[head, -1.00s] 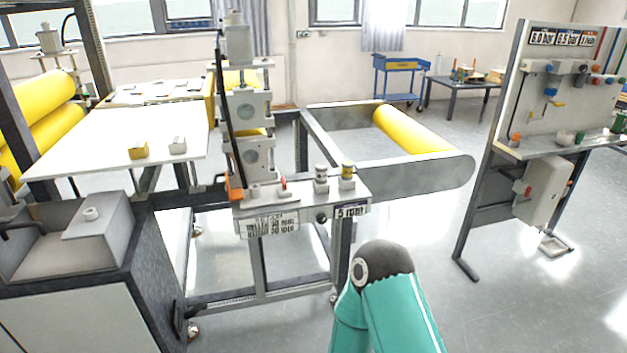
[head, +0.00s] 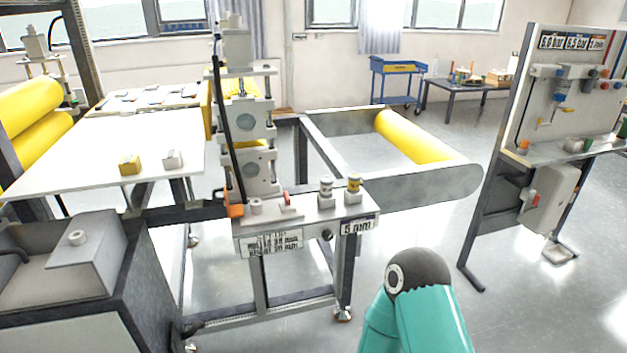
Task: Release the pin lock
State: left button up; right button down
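The laminating machine's front block (head: 305,226) stands at the centre of the head view, below a column of stacked grey bearing blocks (head: 249,124). A small red part (head: 286,198) sits upright on the block's left half, beside a small pale knob (head: 255,204). An orange part (head: 235,210) is at the column's foot. I cannot tell for sure which of these is the pin lock. A black round knob (head: 327,235) is on the block's front face. Neither gripper is in view; only a teal arm link of mine shows at the bottom right of centre.
Two knobs, one grey (head: 325,190) and one yellow-banded (head: 353,188), stand on the block's right half. A yellow roller (head: 412,137) lies in the frame behind. A white table (head: 90,150) is at left. A panel stand (head: 565,95) is at right, with clear floor before it.

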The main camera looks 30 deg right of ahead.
aim_at(287, 201)
jog(key=z, duration=0.3)
jog(key=i, duration=1.05)
jog(key=z, duration=0.15)
